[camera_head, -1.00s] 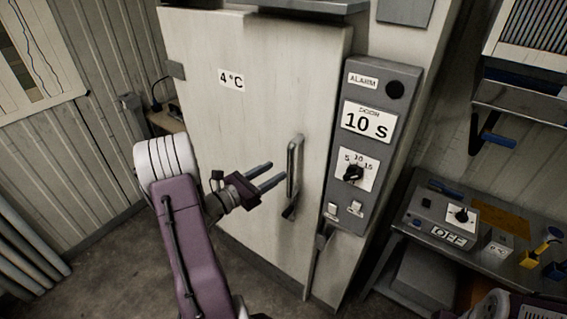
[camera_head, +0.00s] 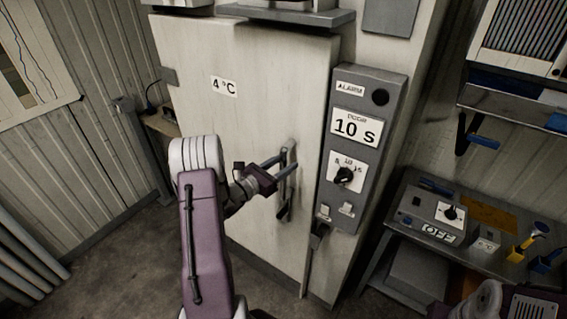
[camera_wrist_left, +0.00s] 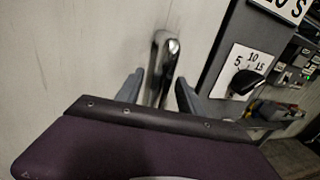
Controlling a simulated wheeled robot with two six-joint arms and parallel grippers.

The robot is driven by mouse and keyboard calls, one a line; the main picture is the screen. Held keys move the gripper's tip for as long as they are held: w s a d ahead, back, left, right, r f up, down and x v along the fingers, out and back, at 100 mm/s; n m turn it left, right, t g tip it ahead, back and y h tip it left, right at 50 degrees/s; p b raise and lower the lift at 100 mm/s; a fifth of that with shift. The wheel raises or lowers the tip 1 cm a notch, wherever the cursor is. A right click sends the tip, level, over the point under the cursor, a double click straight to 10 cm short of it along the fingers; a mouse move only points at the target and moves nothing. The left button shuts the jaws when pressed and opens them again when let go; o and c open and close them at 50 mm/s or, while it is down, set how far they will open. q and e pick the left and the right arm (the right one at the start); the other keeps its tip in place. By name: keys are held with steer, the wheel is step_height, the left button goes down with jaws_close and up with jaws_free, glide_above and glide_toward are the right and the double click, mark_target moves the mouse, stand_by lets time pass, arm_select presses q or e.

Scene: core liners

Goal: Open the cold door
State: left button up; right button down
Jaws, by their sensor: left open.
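The cold door (camera_head: 225,130) is a pale panel with a "4 °C" label, and it looks shut. Its upright metal handle (camera_head: 284,190) is near the door's right edge. My left gripper (camera_head: 283,163) is open at the handle's upper part. In the left wrist view the handle (camera_wrist_left: 163,65) stands between the two open fingers (camera_wrist_left: 158,92); I cannot tell whether they touch it. My right gripper is not clearly in view; only a part of my right arm may show at the bottom right corner.
A grey control panel (camera_head: 361,105) with "ALARM", "10 S" and a dial is right of the door. A bench (camera_head: 400,222) with an "OFF" box stands further right. A small shelf (camera_head: 160,122) is left of the door. Bare floor (camera_head: 120,260) lies at the lower left.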

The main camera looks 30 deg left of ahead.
arm_select(q)
jaws_close()
stand_by(1.3)
